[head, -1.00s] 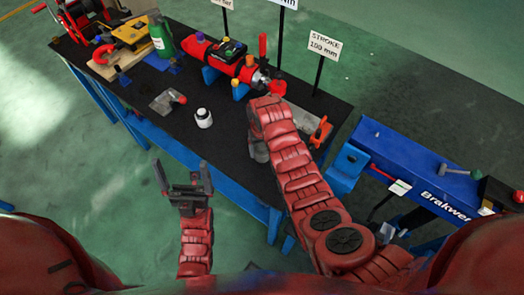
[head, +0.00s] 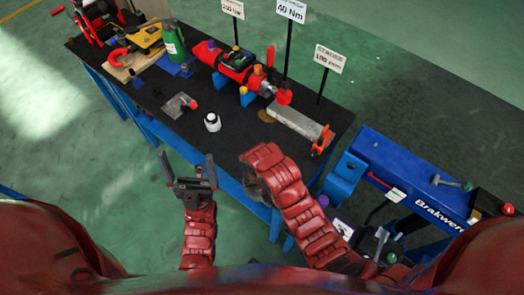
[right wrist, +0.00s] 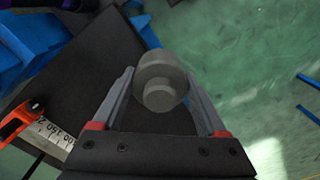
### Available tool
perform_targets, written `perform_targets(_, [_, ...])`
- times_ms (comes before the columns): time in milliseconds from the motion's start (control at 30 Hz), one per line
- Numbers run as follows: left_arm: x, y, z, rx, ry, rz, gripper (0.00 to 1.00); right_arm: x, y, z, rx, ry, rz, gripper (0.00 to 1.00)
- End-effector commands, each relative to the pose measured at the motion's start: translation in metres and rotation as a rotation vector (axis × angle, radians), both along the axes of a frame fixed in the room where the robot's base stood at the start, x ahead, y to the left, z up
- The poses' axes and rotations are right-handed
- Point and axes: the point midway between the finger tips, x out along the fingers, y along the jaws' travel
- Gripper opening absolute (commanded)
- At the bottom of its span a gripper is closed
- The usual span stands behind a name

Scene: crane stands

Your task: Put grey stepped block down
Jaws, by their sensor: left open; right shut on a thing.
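The grey stepped block (right wrist: 160,82), a round piece with a narrower step, sits between the fingers of my right gripper (right wrist: 160,76) in the right wrist view. My right gripper (head: 250,182) is shut on it near the front edge of the black-topped bench (head: 230,145) in the head view. There the block is hard to tell from the gripper. My left gripper (head: 188,170) is open and empty, left of the right one and in front of the bench.
An orange tool (head: 323,140) is by the bar. Bare bench top lies right of the bottle.

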Motion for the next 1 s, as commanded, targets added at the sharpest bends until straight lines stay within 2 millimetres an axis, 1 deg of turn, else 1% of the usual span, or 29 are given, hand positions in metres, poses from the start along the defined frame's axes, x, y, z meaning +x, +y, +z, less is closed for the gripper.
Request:
perform_targets(67, [0.000, 0.000, 0.002, 0.000, 0.000, 0.000, 1.00, -0.003, 0.000, 0.001, 0.000, 0.000, 0.000, 0.20])
perform_targets(133, [0.000, 0.000, 0.000, 0.000, 0.000, 0.000, 1.00, 0.000, 0.000, 0.000, 0.000, -0.001, -0.002, 0.20])
perform_targets(233, [0.000, 0.000, -0.006, 0.000, 0.000, 0.000, 1.00, 0.017, -0.003, 0.000, 0.001, -0.002, -0.009, 0.20])
perform_targets(267, [0.000, 0.000, -0.009, 0.000, 0.000, 0.000, 1.00, 0.025, -0.005, 0.001, 0.002, -0.003, -0.011, 0.20])
perform_targets(367, [0.000, 0.000, -0.019, 0.000, 0.000, 0.000, 1.00, 0.060, -0.013, 0.006, 0.003, -0.002, -0.025, 0.20])
perform_targets(400, [0.000, 0.000, -0.023, 0.000, 0.000, 0.000, 1.00, 0.076, -0.017, 0.012, 0.005, -0.006, -0.032, 0.20])
perform_targets(433, [0.000, 0.000, -0.027, 0.000, 0.000, 0.000, 1.00, 0.087, -0.021, 0.014, 0.003, -0.003, -0.039, 0.20])
perform_targets(500, [0.000, 0.000, -0.034, 0.000, 0.000, 0.000, 1.00, 0.114, -0.031, 0.024, 0.004, -0.005, -0.056, 0.20])
perform_targets(600, [0.000, 0.000, -0.045, 0.000, 0.000, 0.000, 1.00, 0.149, -0.045, 0.040, 0.004, -0.004, -0.082, 0.20])
perform_targets(700, [0.000, 0.000, -0.055, 0.000, 0.000, 0.000, 1.00, 0.178, -0.062, 0.058, 0.004, -0.002, -0.112, 0.20])
perform_targets(800, [0.000, 0.000, -0.066, 0.000, 0.000, 0.000, 1.00, 0.202, -0.079, 0.077, 0.005, -0.001, -0.143, 0.20])
perform_targets(867, [0.000, 0.000, -0.072, 0.000, 0.000, 0.000, 1.00, 0.214, -0.090, 0.087, 0.004, 0.001, -0.163, 0.20])
perform_targets(900, [0.000, 0.000, -0.076, 0.000, 0.000, 0.000, 1.00, 0.221, -0.096, 0.096, 0.007, -0.001, -0.174, 0.20])
perform_targets(1000, [0.000, 0.000, -0.085, 0.000, 0.000, 0.000, 1.00, 0.235, -0.114, 0.112, 0.007, 0.001, -0.205, 0.20])
